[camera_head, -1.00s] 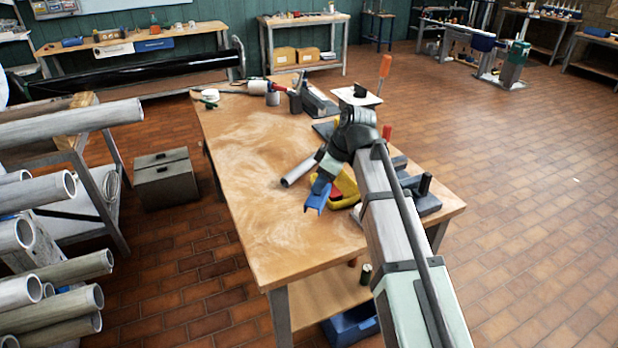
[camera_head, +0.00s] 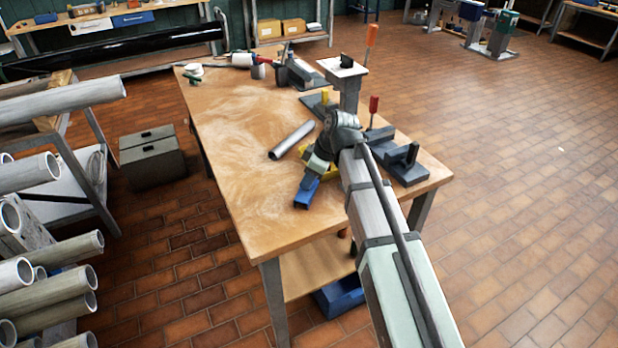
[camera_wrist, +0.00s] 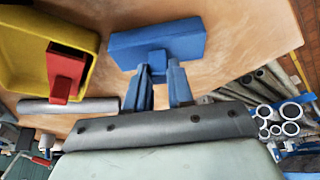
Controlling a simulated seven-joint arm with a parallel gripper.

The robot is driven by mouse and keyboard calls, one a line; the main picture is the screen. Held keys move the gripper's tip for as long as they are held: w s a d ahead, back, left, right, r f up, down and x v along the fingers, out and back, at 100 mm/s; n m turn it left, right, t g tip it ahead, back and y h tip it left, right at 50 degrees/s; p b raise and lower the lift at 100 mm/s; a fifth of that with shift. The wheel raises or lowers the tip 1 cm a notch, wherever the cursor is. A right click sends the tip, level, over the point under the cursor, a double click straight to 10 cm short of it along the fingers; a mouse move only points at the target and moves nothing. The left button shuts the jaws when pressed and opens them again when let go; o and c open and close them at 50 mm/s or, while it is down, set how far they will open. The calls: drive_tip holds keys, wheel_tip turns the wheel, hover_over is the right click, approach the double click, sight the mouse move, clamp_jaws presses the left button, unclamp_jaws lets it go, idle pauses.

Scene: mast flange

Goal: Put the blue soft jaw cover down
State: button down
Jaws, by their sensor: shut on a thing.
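The blue soft jaw cover (camera_head: 306,194) is a plain blue block over the front part of the wooden table. My gripper (camera_wrist: 160,74) is shut on a small tab on the cover's near side. In the wrist view the cover (camera_wrist: 158,44) lies across the front of both blue fingertips, with bare wood behind it. I cannot tell whether it touches the tabletop. In the head view my wrist hides most of the fingers.
A yellow tray (camera_wrist: 38,50) with a red piece (camera_wrist: 66,72) is beside the cover. A grey tube (camera_head: 291,140) lies behind it on the table (camera_head: 235,150). Dark fixtures (camera_head: 402,165) stand at the right. The table's left and front areas are clear.

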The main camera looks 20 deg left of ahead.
drive_tip(key=shift+f, duration=0.1)
drive_tip(key=c, duration=1)
unclamp_jaws()
drive_tip(key=v, duration=1.2)
